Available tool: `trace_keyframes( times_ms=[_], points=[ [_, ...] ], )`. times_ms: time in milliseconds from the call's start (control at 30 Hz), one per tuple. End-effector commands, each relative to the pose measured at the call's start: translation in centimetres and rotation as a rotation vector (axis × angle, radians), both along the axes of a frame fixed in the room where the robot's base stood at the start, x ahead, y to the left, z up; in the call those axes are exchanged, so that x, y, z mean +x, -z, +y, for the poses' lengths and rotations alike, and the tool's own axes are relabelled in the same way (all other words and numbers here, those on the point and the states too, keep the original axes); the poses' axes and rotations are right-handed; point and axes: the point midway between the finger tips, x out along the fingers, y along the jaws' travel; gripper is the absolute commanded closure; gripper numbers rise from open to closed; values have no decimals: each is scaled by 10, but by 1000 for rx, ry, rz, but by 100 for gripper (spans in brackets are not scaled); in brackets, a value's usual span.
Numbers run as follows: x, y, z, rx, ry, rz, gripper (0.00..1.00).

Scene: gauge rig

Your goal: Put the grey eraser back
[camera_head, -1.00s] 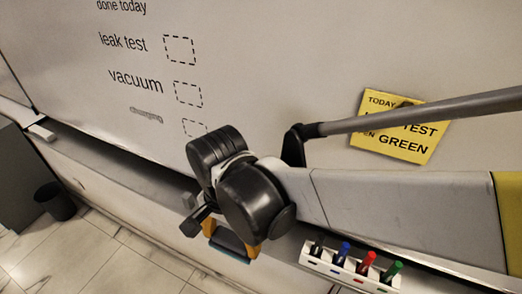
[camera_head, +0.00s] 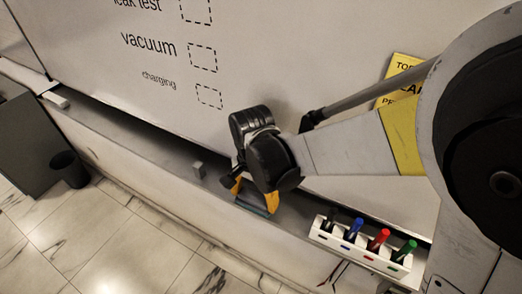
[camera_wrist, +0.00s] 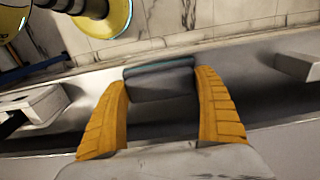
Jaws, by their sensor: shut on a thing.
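The grey eraser (camera_head: 254,205) has a teal edge and sits between the orange fingers of my gripper (camera_head: 256,195). In the wrist view, the eraser (camera_wrist: 160,84) lies across the space between the two fingertips of my gripper (camera_wrist: 162,88), which is shut on it. The eraser is over the grey ledge (camera_head: 140,145) under the whiteboard (camera_head: 265,60), left of the marker holder. I cannot tell whether its underside touches the ledge. My wrist hides part of the ledge behind it in the head view.
A white holder (camera_head: 350,252) with black, blue, red and green markers stands on the ledge to the right. A yellow note (camera_head: 400,150) is partly behind my arm. A dark bin (camera_head: 70,169) stands on the floor.

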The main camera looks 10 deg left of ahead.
Motion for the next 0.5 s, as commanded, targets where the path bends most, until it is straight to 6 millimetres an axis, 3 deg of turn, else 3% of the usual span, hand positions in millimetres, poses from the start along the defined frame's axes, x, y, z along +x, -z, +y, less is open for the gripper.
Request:
trace_keyframes(
  times_ms=[167, 200, 233, 500],
  points=[
    [0, 4, 0, 0, 0, 0, 44],
    [0, 3, 0, 0, 0, 0, 11],
    [0, 3, 0, 0, 0, 0, 2],
    [0, 1, 0, 0, 0, 0, 0]
  ],
)
